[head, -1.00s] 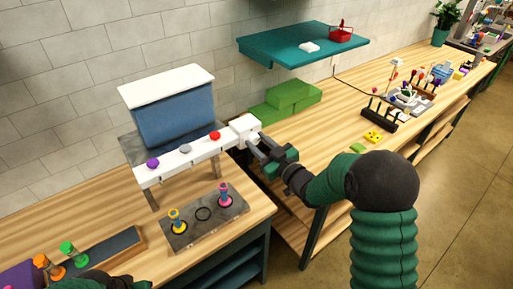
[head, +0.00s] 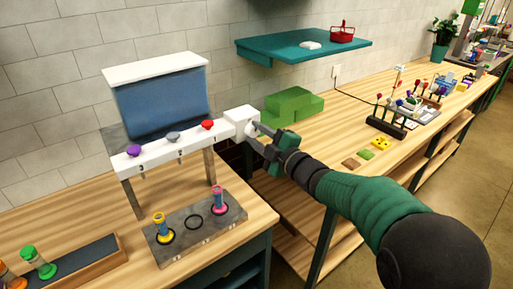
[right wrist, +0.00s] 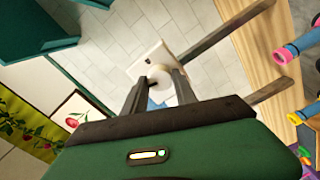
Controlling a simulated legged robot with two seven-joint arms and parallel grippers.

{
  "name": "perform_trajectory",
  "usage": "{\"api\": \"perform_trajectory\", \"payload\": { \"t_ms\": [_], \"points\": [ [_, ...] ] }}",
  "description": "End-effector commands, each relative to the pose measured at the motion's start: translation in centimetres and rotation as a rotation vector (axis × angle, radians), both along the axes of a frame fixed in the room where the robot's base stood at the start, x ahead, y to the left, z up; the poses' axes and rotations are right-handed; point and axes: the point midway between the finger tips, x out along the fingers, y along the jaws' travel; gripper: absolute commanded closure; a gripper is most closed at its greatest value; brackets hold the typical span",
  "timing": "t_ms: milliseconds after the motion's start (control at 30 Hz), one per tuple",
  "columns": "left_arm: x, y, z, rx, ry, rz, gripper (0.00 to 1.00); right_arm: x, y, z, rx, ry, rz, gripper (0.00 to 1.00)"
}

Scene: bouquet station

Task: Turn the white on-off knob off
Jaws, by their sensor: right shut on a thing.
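The white on-off knob (right wrist: 159,76) is a small round knob on the end face of a white box (head: 240,121), at the right end of the dispenser's white rail. My right gripper (right wrist: 157,88) is shut on the knob, with one finger on each side of it in the right wrist view. In the head view the right gripper (head: 256,131) reaches the box from the right, and its fingers largely hide the knob. The knob's turn angle cannot be told. My left gripper is not in view.
The rail carries purple (head: 133,151), grey (head: 173,136) and red (head: 207,125) knobs. Below it a grey tray (head: 194,250) holds yellow and pink pieces. Green blocks (head: 293,103) stand behind the gripper, under a teal shelf (head: 270,50).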

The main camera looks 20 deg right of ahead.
Motion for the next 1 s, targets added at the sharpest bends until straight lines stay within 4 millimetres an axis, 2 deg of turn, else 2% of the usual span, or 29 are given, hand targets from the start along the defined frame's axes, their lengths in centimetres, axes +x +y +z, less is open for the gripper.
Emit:
{"api": "perform_trajectory", "payload": {
  "t_ms": [33, 400, 633, 1000],
  "points": [
    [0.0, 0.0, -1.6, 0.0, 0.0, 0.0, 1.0, -0.1, 0.2, -1.3, -0.041, -0.006, 0.004, 1.0],
    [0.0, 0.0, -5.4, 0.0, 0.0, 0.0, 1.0, 0.0, 0.2, -1.3, -0.3, -0.095, 0.006, 1.0],
    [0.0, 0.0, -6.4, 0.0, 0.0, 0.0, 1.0, 0.1, 0.2, -1.2, -0.385, -0.123, 0.007, 1.0],
    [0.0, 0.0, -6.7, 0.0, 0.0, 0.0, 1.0, 0.2, 0.3, -1.2, -0.419, -0.132, 0.009, 1.0]
  ]
}}
